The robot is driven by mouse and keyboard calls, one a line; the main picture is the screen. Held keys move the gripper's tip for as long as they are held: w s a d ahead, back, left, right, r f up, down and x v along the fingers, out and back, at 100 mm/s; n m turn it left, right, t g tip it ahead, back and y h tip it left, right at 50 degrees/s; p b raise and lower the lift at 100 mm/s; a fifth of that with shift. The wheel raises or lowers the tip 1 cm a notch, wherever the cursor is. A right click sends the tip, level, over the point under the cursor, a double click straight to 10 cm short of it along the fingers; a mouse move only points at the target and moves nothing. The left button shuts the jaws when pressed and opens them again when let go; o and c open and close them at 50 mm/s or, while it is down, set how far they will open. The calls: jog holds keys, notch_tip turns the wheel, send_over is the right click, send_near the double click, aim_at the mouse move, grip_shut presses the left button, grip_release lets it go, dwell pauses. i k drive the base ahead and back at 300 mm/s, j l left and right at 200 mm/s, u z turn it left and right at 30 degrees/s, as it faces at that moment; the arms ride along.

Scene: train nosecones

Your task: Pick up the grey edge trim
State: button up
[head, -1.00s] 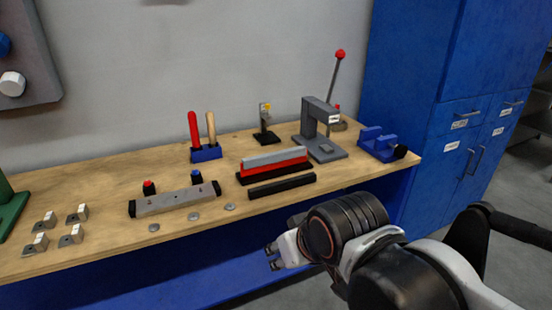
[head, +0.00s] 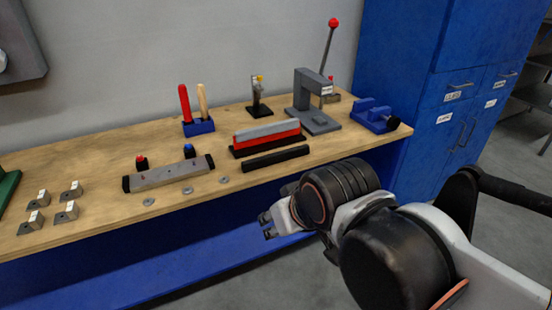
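The grey edge trim (head: 267,131) is a long pale grey strip near the middle of the bench. It lies along the back of a stack, behind and above a red strip (head: 268,141) and a black strip or base. My gripper (head: 267,226) is in front of the bench edge, below and apart from the trim, pointing left in the picture. Its two dark fingertips show a small gap with nothing between them.
A separate black bar (head: 276,158) lies just in front of the stack. A grey lever press (head: 313,105), a blue vise (head: 374,116) and a blue tool holder (head: 198,127) stand nearby. A grey block with black ends (head: 168,174) lies left on the wooden bench (head: 100,160).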

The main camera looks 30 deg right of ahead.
aim_at(243, 136)
jog(key=i+l+u, duration=0.25)
jog(key=i+l, duration=0.3)
jog(key=i+l+u, duration=0.3)
jog(key=i+l, duration=0.15)
jog(key=l, duration=0.2)
jog(key=j, duration=0.2)
jog(key=l, duration=0.2)
